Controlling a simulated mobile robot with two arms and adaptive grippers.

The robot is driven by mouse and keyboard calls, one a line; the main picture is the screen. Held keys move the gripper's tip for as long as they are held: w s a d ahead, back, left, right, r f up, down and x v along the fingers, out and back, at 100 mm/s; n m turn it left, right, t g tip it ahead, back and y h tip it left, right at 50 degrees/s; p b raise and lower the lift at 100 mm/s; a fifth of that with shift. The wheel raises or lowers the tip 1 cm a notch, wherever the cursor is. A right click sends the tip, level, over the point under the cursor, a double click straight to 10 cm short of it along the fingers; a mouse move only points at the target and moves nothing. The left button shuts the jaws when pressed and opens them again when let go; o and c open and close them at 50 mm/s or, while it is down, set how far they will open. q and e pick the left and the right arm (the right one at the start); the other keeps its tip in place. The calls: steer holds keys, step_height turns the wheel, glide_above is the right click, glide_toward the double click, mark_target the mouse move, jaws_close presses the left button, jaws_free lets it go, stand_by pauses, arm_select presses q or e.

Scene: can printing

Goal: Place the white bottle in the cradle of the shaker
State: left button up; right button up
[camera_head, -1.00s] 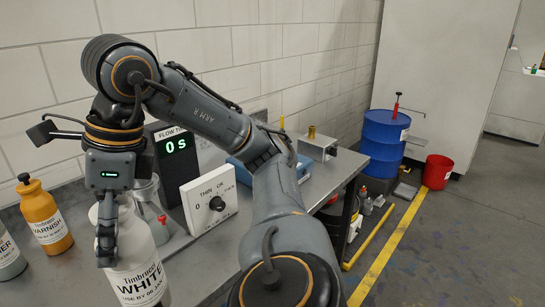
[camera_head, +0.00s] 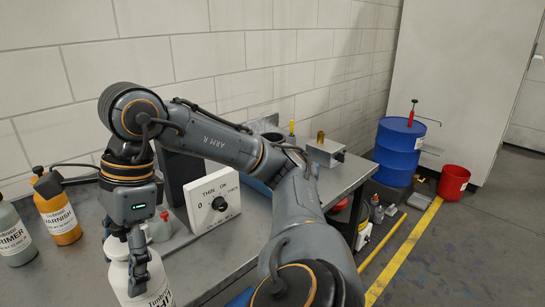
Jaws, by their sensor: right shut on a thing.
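The white bottle (camera_head: 121,276) stands at the lower left in the head view, with its label partly cut off by the bottom edge. My right gripper (camera_head: 139,277) points down over it, and its fingers are shut on the bottle's upper part. The bottle looks upright; whether its base touches the bench cannot be told. The shaker and its cradle cannot be made out; part of a blue object shows behind my right arm. My left gripper is out of view.
A varnish bottle (camera_head: 57,211) and a primer bottle (camera_head: 12,236) stand left on the grey bench (camera_head: 225,250). A white dial box (camera_head: 212,206) is right of the gripper.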

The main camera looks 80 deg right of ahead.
steer(key=w+a+f+n+g, duration=0.2)
steer(key=a+f+n, duration=0.3)
steer(key=f+n, duration=0.4)
steer(key=n+g, duration=0.1)
steer(key=n, duration=0.1)
steer(key=shift+w+f+n, duration=0.15)
steer(key=shift+f+n, duration=0.1)
steer(key=shift+n, duration=0.05)
steer(key=a+f+n+h, duration=0.1)
steer(key=f+n, duration=0.2)
steer(key=n, duration=0.1)
steer(key=w+a+f+n+g+h, duration=0.1)
steer(key=a+f+n, duration=0.1)
steer(key=f+n, duration=0.1)
steer(key=w+a+f+n+g+h, duration=0.1)
steer(key=f+n, duration=0.2)
steer(key=n, duration=0.2)
steer(key=shift+a+f, duration=0.2)
steer(key=shift+a, duration=0.15)
steer(key=shift+a+r, duration=0.1)
steer(key=shift+r, duration=0.05)
